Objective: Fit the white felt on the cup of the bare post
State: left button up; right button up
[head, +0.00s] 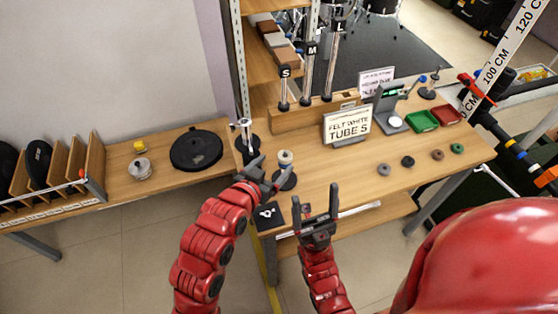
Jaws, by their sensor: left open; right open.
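A short post (286,172) on a round dark base stands at the near left of the table. A pale, whitish piece (285,157) sits at its top; I cannot tell whether it is the white felt or the cup. A chrome post (245,130) with a dark lower part stands just behind it to the left. My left gripper (271,171) is open and empty, its fingers close to the short post's base; contact cannot be told. My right gripper (319,204) is open and empty, fingers pointing away from me, at the table's near edge.
A sign (347,125) reads "FELT WHITE TUBE S". Grey (384,169), black (407,161), brown (437,155) and green (457,148) rings lie at right. Tubes marked S, M, L stand in a wooden rack (300,119). A dark square pad (268,215) lies near the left gripper.

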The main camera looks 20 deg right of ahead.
pick_arm(q)
jog(key=p+v, duration=1.2)
jog(key=p, duration=0.2)
jog(key=shift+s, duration=0.1)
